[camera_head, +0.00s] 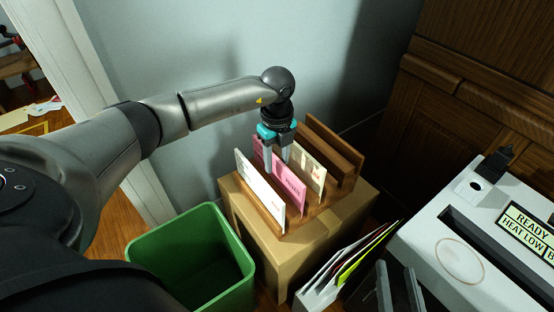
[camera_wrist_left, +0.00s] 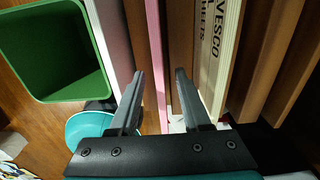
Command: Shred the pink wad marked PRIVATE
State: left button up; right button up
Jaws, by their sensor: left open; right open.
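The pink wad (camera_head: 280,180) stands upright in a wooden rack, between a white wad (camera_head: 260,190) and a cream wad (camera_head: 306,172). Its printed marking is too small to read. My left gripper (camera_head: 278,162) is open above the rack, its fingers straddling the pink wad's upper part. In the left wrist view the pink wad (camera_wrist_left: 155,45) shows edge-on between the open fingers (camera_wrist_left: 158,88), with space on both sides. My right gripper (camera_head: 400,290) is open and empty at the bottom, beside a grey machine (camera_head: 410,243) with a dark slot and a READY display.
A holder with several papers (camera_head: 320,288) stands between box and machine. A black knob-like part (camera_head: 495,163) tops the machine. A wall is behind.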

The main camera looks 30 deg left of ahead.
pick_arm(q)
jog(key=shift+c, duration=0.4)
grip_shut()
jog(key=shift+r, duration=0.1)
jog(key=shift+r+p, duration=0.95)
jog(key=shift+p, duration=0.15)
notch_tip(320, 180, up, 11)
jog(key=p, duration=1)
jog(key=shift+f+p, duration=0.2)
jog(key=shift+p, duration=0.1)
